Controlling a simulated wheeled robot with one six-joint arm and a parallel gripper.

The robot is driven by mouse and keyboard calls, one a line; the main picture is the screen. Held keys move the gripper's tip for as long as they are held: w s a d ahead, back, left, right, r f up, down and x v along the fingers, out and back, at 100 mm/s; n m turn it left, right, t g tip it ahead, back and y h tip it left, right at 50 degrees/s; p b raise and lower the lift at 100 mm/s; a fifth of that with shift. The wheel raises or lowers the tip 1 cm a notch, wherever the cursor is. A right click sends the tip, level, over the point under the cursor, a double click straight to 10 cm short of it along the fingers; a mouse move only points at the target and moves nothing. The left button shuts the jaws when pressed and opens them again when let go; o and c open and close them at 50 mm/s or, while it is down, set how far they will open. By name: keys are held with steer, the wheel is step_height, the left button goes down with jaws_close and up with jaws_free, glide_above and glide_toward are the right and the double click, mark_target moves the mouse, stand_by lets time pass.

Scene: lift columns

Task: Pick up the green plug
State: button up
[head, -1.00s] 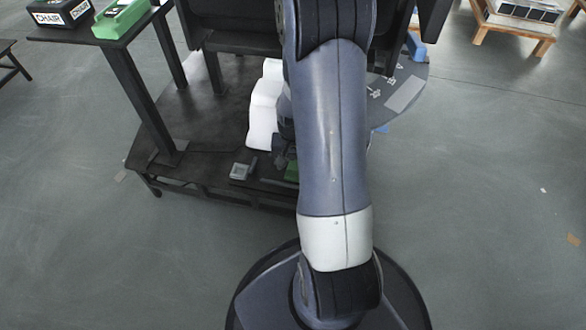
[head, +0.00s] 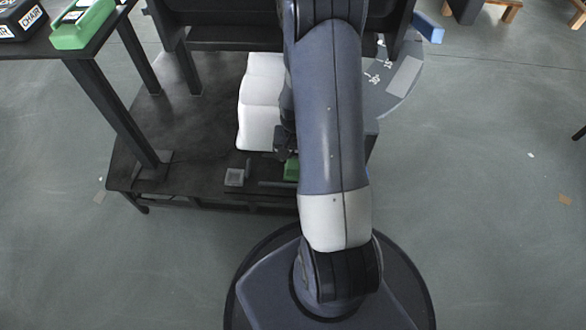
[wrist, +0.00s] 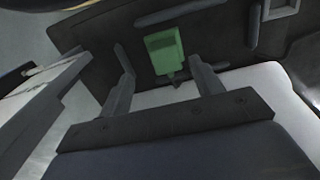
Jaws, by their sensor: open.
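The green plug (wrist: 164,51) lies on the low dark platform in the wrist view, ahead of my fingertips and roughly between their lines. In the head view only a small part of the green plug (head: 291,169) shows beside my arm, which hides the rest. My gripper (wrist: 165,80) is open and empty, with its two grey fingers spread apart. The plug's narrow end points toward my gripper. I cannot tell the height of the fingers above the platform.
A white padded block (head: 260,110) stands on the dark platform (head: 190,135). A small grey square piece (head: 235,177) lies near the platform's front edge. A dark table with a green box (head: 82,24) stands at upper left. Floor at right is mostly clear.

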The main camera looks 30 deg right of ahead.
mark_target(293, 165)
steer(key=f+b, duration=0.1)
steer(key=f, duration=0.1)
steer(key=f+b, duration=0.1)
steer(key=f, duration=0.1)
steer(key=f+b, duration=0.1)
steer(key=f, duration=0.2)
steer(key=shift+w+a, duration=0.25)
steer(key=shift+a, duration=0.05)
steer(key=shift+r, duration=0.1)
steer(key=c, duration=1)
step_height(293, 165, up, 11)
steer(key=p, duration=0.5)
